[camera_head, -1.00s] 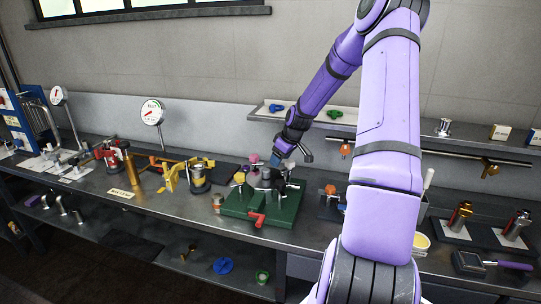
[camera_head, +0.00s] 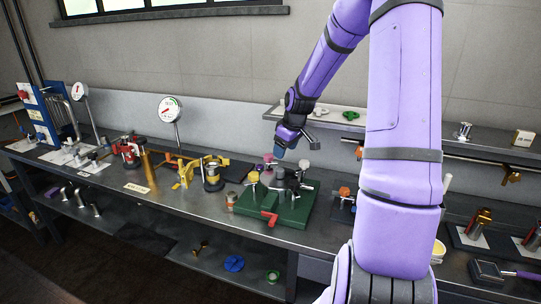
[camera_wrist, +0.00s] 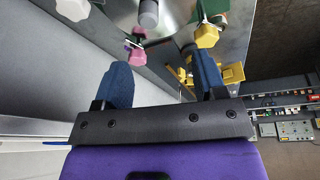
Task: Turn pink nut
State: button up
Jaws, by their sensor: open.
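The pink nut (camera_head: 269,158) stands at the back left of a green-based fixture (camera_head: 240,208) on the workbench. It also shows near the top of the wrist view (camera_wrist: 138,52), close to my left finger's tip. My gripper (camera_head: 283,150) points down above the fixture's back, just right of the pink nut in the head view. In the wrist view its blue fingers (camera_wrist: 162,66) are wide apart with nothing between them. A yellow nut (camera_head: 253,177) is in front of the pink one and appears beyond the right finger in the wrist view (camera_wrist: 207,36).
A red handle (camera_head: 270,217) sticks out at the fixture's front, with grey valve parts at its middle. Yellow hardware (camera_head: 186,172) and a cup-like part (camera_head: 212,178) stand to the left. A shelf (camera_head: 385,127) runs behind. The bench front left of the fixture is mostly clear.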

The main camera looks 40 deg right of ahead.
jog(key=s+a+r+m+h, duration=0.1)
jog(key=s+a+r+m, duration=0.2)
jog(key=s+a+r, duration=0.75)
jog(key=s+a+r+m, duration=0.2)
jog(key=s+a+r, duration=0.6)
jog(key=a+r, duration=0.45)
jog(key=w+d+f+m+g+h, duration=0.1)
jog(key=w+d+f+m, duration=0.15)
jog(key=w+m, duration=0.65)
jog(key=w+d+f+m+g, duration=0.1)
jog(key=w+d+m+g, duration=0.2)
jog(key=w, duration=1.1)
jog(key=w+d+f+m+h, duration=0.1)
jog(key=w+d+f+m, duration=0.5)
jog(key=w+f, duration=0.5)
jog(key=m+g, duration=0.2)
jog(key=m, duration=0.4)
send_near(268, 155)
jog(key=w+a+f, duration=0.6)
jog(key=a, duration=0.1)
jog(key=shift+h, duration=0.3)
jog(key=s+d, duration=0.3)
jog(key=d, duration=0.1)
jog(key=s+d, duration=0.4)
jog(key=shift+s+d, duration=0.15)
jog(key=shift+d, duration=0.05)
jog(key=shift+x, duration=0.95)
jog(key=shift+s+d+f, duration=0.15)
jog(key=shift+s+f, duration=0.05)
jog(key=shift+f, duration=0.3)
